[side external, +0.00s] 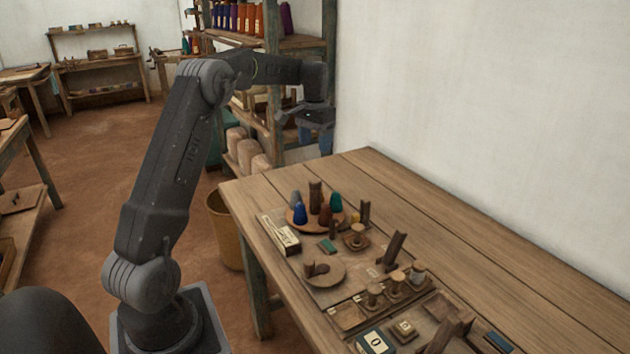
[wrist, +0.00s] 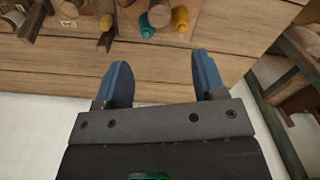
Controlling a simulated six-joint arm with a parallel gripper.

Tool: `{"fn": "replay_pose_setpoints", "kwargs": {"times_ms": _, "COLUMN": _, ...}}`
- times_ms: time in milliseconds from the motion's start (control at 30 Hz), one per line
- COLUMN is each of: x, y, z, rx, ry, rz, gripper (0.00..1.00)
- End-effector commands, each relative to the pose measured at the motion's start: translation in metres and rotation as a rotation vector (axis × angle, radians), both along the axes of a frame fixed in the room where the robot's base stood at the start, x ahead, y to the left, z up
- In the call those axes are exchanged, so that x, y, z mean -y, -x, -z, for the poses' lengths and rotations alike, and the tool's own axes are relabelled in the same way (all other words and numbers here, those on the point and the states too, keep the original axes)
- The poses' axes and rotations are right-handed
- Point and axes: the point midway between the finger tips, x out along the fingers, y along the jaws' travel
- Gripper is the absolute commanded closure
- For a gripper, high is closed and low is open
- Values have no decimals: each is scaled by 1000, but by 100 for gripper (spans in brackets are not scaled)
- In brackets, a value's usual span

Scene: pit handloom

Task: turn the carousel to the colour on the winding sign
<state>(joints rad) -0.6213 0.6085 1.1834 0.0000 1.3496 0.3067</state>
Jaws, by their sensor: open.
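The carousel (side external: 313,223) is a round wooden disc near the far end of the table in the side view. Around its dark post (side external: 315,194) stand a blue cone (side external: 300,214), a grey cone (side external: 295,198), a dark red cone (side external: 325,214) and a green cone (side external: 336,203). In the wrist view a teal cone (wrist: 147,27) and a yellow cone (wrist: 180,19) show at the top edge. My gripper (side external: 316,138) is open and empty, high above and behind the carousel, clear of it; its blue fingers (wrist: 162,72) are spread. I cannot tell which piece is the winding sign.
A pale box (side external: 280,236) and a round dish (side external: 324,274) lie near the carousel. Wooden posts, knobs and a card marked 0 (side external: 376,341) stand nearer. A shelf rack (side external: 274,100) with spools rises behind my gripper. The table's right side (side external: 480,240) is bare.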

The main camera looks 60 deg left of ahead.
Motion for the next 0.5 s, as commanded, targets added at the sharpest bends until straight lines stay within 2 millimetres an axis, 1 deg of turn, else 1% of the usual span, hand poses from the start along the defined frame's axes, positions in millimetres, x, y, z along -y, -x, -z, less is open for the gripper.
{"fn": "replay_pose_setpoints", "kwargs": {"times_ms": 33, "x": 1, "y": 1, "z": 10, "rx": -4, "ry": 2, "rz": 0, "gripper": 36}}
{"fn": "replay_pose_setpoints", "kwargs": {"times_ms": 300, "x": 1, "y": 1, "z": 66, "rx": -3, "ry": 2, "rz": 0, "gripper": 36}}
{"fn": "replay_pose_setpoints", "kwargs": {"times_ms": 500, "x": 1, "y": 0, "z": 101, "rx": -2, "ry": 1, "rz": 0, "gripper": 36}}
